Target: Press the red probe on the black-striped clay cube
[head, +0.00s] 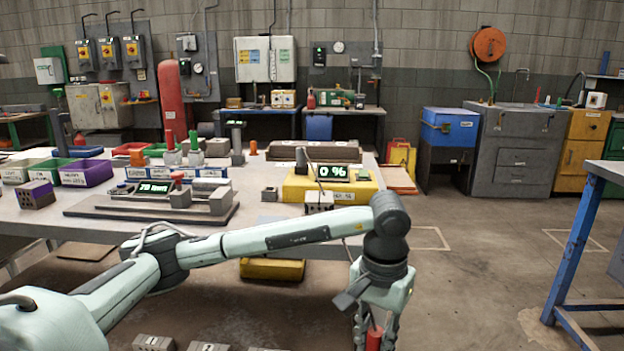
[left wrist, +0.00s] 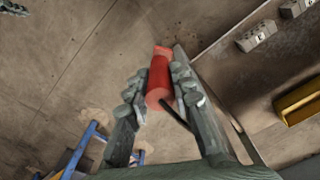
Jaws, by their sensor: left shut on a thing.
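My left gripper (head: 375,333) is in the lower right of the head view, in front of the table and over the floor. It is shut on the red probe (head: 374,338). In the left wrist view the red probe (left wrist: 160,82) lies between the two fingers of my left gripper (left wrist: 158,78), with a thin black rod or cable at its near end. I cannot make out a black-striped clay cube. Grey numbered blocks (head: 153,343) are cut off at the bottom of the head view. My right gripper is not clearly seen.
The table (head: 270,238) holds a yellow device (head: 297,190) whose display (head: 334,174) reads 0 %, a grey fixture (head: 130,207) and coloured bins (head: 88,174). A blue-legged bench (head: 575,230) stands at the right. Open floor (head: 470,270) lies between it and my gripper.

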